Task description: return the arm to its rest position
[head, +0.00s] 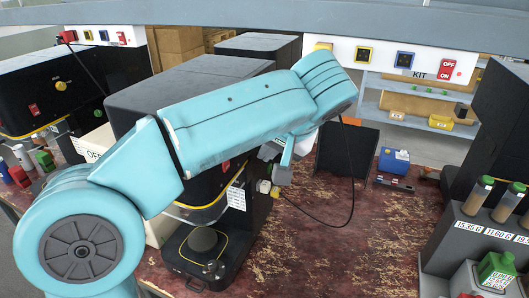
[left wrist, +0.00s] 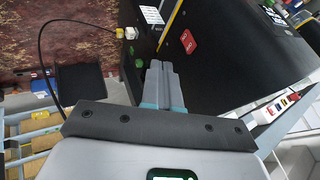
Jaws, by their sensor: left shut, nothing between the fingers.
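My teal left arm reaches in from the left in the head view and crosses in front of the black seamer machine (head: 205,190). My left gripper (head: 281,176) hangs below the end of the arm, partly hidden by it. In the left wrist view the two fingers of the left gripper (left wrist: 164,72) lie together, shut with nothing between them. The dark side of the machine (left wrist: 225,60), with a red switch on it, fills the view beyond the fingers. My right gripper does not show.
A worn red-brown bench (head: 330,245) has free room right of the machine. A black cable (head: 312,217) loops over it. A blue box (head: 393,161) stands near the back. A grey rack (head: 485,225) with labelled tubes stands at the right. A red switch (head: 447,70) is on the overhead panel.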

